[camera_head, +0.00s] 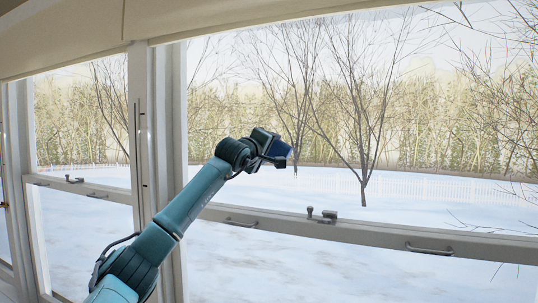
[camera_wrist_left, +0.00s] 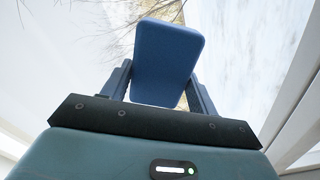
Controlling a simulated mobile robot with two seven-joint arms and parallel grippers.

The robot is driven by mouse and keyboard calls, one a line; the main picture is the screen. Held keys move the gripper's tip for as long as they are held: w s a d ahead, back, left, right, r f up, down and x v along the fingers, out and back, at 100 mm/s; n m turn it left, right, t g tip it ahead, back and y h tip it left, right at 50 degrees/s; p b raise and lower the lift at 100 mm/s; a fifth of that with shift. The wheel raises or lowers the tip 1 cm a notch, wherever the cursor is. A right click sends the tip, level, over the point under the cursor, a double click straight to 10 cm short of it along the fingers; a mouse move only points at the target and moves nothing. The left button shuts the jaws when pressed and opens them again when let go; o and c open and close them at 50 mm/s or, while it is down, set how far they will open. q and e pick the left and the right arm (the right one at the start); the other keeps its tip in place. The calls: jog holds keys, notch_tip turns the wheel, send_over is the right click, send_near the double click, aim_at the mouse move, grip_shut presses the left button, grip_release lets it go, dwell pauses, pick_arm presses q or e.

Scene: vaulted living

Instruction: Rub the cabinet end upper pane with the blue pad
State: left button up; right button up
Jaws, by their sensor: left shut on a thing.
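The blue pad (camera_wrist_left: 165,62) fills the middle of the left wrist view, a rounded rectangular block between my two fingers. In the head view a small part of the pad (camera_head: 281,150) shows at the end of my left arm. My left gripper (camera_head: 270,148) is shut on the pad and holds it up before the upper pane (camera_head: 330,110) of the large window on the right. I cannot tell whether the pad touches the glass. The pane is clear, with snow and bare trees beyond. My right gripper is out of view.
A horizontal rail (camera_head: 370,231) with handles and a latch (camera_head: 322,214) crosses below the upper pane. A thick white post (camera_head: 160,130) stands left of it, with another window (camera_head: 80,120) further left. A cream blind (camera_head: 60,40) hangs along the top.

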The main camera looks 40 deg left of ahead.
aim_at(283, 146)
pick_arm(q)
jog(key=shift+w+d+r, duration=0.15)
jog(key=shift+w+d, duration=0.05)
jog(key=shift+d, duration=0.45)
jog(key=shift+w+d+r, duration=0.1)
jog(key=shift+w+d, duration=0.1)
jog(key=shift+d, duration=0.5)
jog(key=shift+w+d+r, duration=0.15)
jog(key=shift+w+d, duration=0.05)
jog(key=shift+d, duration=0.45)
jog(key=shift+w+d+b, duration=0.1)
jog(key=shift+w+d, duration=0.3)
jog(key=shift+d, duration=0.85)
jog(key=shift+w+d+b, duration=0.1)
jog(key=shift+w+d, duration=0.35)
jog(key=shift+d, duration=0.85)
jog(key=shift+w+d+b, duration=0.1)
jog(key=shift+w+d, duration=0.3)
jog(key=shift+d, duration=0.85)
jog(key=shift+s+a+p, duration=0.15)
jog(key=shift+s+a, duration=0.15)
jog(key=shift+a, duration=0.65)
jog(key=shift+s+a+p, duration=0.15)
jog(key=shift+s+a, duration=0.15)
jog(key=shift+a, duration=0.65)
jog(key=s+a, duration=0.2)
jog(key=a, duration=0.6)
jog(key=shift+s, duration=0.25)
jog(key=shift+d, duration=0.1)
